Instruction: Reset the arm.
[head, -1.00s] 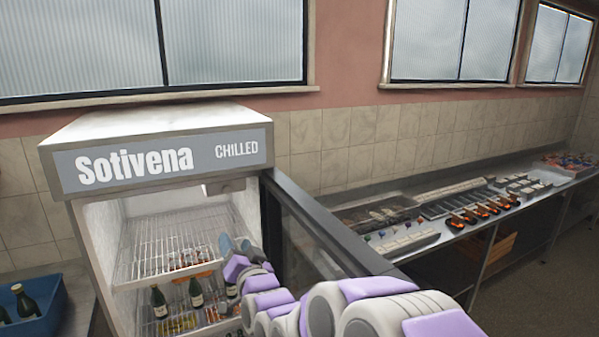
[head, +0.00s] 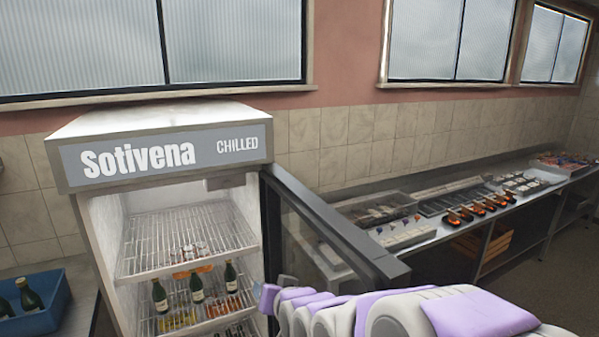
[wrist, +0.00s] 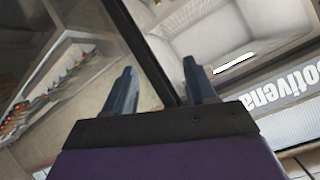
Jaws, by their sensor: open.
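My gripper (wrist: 157,88) shows in the wrist view with its two dark blue fingers spread apart and nothing between them. Behind the fingers, the wrist view shows the fridge's dark door edge and its sign, which appears upside down. In the head view my white and purple arm reaches in from the lower right, and its end lies near the lower part of the open fridge door (head: 330,232).
Several green bottles (head: 196,289) stand on the lower shelf. A blue crate (head: 45,318) with bottles stands at the far left. A steel counter (head: 445,232) with trays and food runs along the wall at right. The open door juts out between fridge and counter.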

